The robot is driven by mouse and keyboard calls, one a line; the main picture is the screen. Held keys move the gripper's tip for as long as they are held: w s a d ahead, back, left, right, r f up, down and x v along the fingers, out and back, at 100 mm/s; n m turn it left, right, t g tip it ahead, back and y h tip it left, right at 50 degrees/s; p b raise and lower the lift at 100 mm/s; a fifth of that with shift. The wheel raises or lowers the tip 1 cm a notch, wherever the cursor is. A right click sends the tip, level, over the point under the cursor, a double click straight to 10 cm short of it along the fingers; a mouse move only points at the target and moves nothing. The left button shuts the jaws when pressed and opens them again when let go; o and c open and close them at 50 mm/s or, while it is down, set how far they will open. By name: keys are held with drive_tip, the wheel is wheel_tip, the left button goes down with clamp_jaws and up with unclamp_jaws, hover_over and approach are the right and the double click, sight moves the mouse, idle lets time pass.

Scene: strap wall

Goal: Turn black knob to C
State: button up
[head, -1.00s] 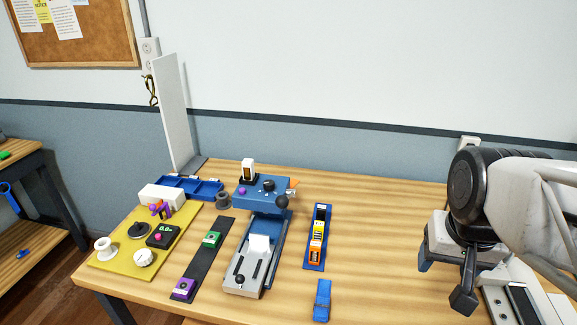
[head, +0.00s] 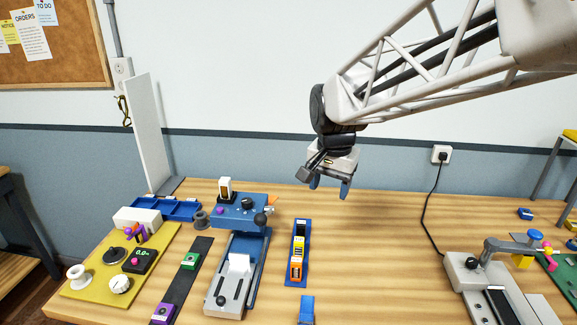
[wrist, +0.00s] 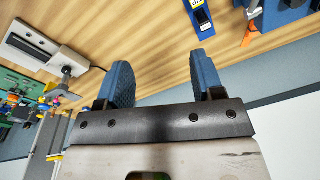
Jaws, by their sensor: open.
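A small black knob (head: 247,203) sits on top of the blue machine (head: 232,214), left of centre in the head view. Its letter marks are too small to read. My gripper (head: 330,186) hangs in the air to the right of the machine and higher, well apart from it. Its blue fingers are spread and empty. In the wrist view my gripper (wrist: 160,65) is also open with nothing between the fingers. Part of the blue machine (wrist: 285,10) with an orange pointer (wrist: 250,38) shows at the upper right there; the knob is not clearly visible.
A black ball handle (head: 260,219) and a white-topped block (head: 225,187) flank the knob. A narrow blue tray (head: 290,277) with battery-like pieces lies right of the machine. A yellow board (head: 90,285) lies left. A grey clamp device (head: 462,268) stands right.

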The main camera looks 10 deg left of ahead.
drive_tip(key=w+a+f+m, duration=0.1)
drive_tip(key=w+a+f, duration=0.1)
drive_tip(key=w+a, duration=0.65)
drive_tip(key=m+g, duration=0.1)
drive_tip(key=m, duration=0.1)
hover_over(247, 200)
wheel_tip(247, 200, down, 5)
drive_tip(key=shift+w+r, duration=0.1)
drive_tip(key=shift+r, duration=0.05)
drive_tip(key=shift+f, duration=3.95)
drive_tip(key=c, duration=0.9)
